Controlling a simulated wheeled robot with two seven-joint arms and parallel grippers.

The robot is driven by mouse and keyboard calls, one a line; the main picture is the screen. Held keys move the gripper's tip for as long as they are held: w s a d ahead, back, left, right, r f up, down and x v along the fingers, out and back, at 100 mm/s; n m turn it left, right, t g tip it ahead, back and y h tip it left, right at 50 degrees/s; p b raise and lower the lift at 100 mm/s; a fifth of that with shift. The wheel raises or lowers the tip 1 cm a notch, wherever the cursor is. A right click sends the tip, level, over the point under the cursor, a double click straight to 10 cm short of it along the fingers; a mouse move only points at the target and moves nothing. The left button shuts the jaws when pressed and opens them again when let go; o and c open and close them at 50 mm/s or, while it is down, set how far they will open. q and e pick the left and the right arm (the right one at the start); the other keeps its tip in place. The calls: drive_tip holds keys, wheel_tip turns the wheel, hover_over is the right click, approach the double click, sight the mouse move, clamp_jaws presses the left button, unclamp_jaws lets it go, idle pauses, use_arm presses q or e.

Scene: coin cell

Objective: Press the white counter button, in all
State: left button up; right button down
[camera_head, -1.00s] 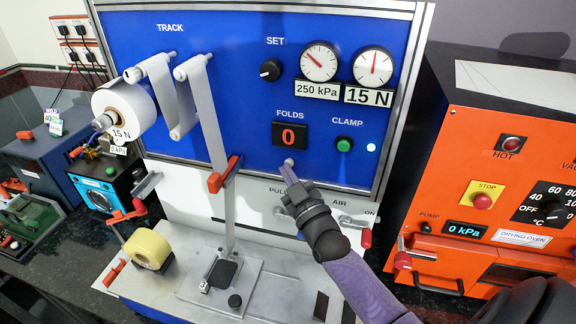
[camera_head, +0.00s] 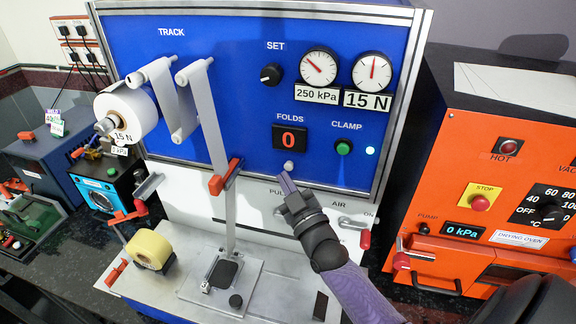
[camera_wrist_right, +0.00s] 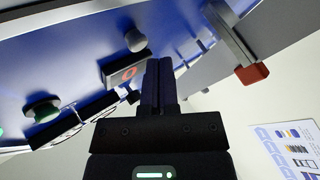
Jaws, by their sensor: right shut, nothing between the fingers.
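The white counter button (camera_head: 288,165) is a small round knob on the blue panel, just under the FOLDS display (camera_head: 290,138), which reads 0. It also shows in the right wrist view (camera_wrist_right: 135,40), where the panel appears upside down. My right gripper (camera_head: 285,179) is shut and empty, its fingertips just below the button in the head view. In the wrist view the shut fingers (camera_wrist_right: 159,68) show beside the button and display, with a gap in the picture. I cannot tell if they touch the panel. My left gripper is not in view.
The green CLAMP button (camera_head: 343,147) is right of the display, and the black SET knob (camera_head: 270,74) is above it. A white strip with a red clip (camera_head: 222,178) hangs to the left. The orange drying oven (camera_head: 480,150) stands at right.

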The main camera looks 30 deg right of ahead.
drive_tip(key=s+a+p, duration=0.2)
drive_tip(key=s+a, duration=0.1)
drive_tip(key=shift+s+a+p, duration=0.1)
drive_tip(key=shift+a+p, duration=0.25)
drive_tip(key=shift+a, duration=0.05)
idle(0.7)
